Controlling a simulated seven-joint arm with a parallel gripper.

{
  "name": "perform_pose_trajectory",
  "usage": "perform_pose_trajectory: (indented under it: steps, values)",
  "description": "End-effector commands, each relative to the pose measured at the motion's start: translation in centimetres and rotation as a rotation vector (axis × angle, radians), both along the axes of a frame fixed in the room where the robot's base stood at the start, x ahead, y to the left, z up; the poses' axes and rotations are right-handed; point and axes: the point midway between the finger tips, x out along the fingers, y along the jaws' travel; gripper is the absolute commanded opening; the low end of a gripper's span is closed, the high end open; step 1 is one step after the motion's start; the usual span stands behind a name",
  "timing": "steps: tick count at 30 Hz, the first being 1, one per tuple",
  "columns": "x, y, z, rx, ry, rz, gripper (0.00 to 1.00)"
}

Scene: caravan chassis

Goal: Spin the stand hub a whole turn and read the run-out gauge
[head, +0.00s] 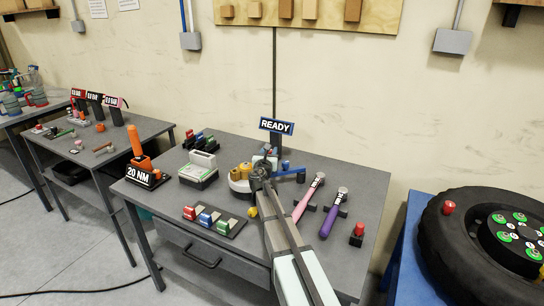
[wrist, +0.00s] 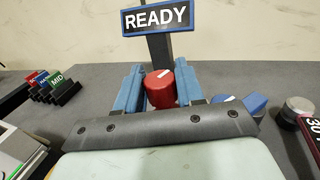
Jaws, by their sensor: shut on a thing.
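My gripper (wrist: 158,82) has its two blue fingers on either side of a red knob (wrist: 161,90) with a white mark on top, and is shut on it. In the head view my gripper (head: 266,158) is at the back of the middle table, where my arm hides much of what lies under it. A READY sign (wrist: 157,17) stands on a dark post just behind the knob; it also shows in the head view (head: 276,126). A round pale stand with brass-coloured parts (head: 240,182) is left of my gripper. I cannot tell how it joins the knob.
A blue part (head: 292,170) lies right of my gripper. Pink (head: 309,199) and purple (head: 334,212) handled tools lie further right. Coloured blocks (head: 206,219), a pale box (head: 199,170) and an orange-handled 20 NM piece (head: 140,165) stand left. A tyre (head: 450,235) is far right.

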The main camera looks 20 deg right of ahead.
Motion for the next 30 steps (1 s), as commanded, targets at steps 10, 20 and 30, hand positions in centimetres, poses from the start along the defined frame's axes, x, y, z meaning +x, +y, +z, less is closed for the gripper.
perform_pose_trajectory:
  steps: [10, 20, 30]
  values:
    - [1.6, 0.6, 0.0, -0.001, 0.0, 0.145, 0.0]
    - [2.3, 1.0, 0.0, 0.0, 0.001, 0.224, 0.0]
    - [2.7, 1.3, 0.0, 0.0, 0.0, 0.267, 0.0]
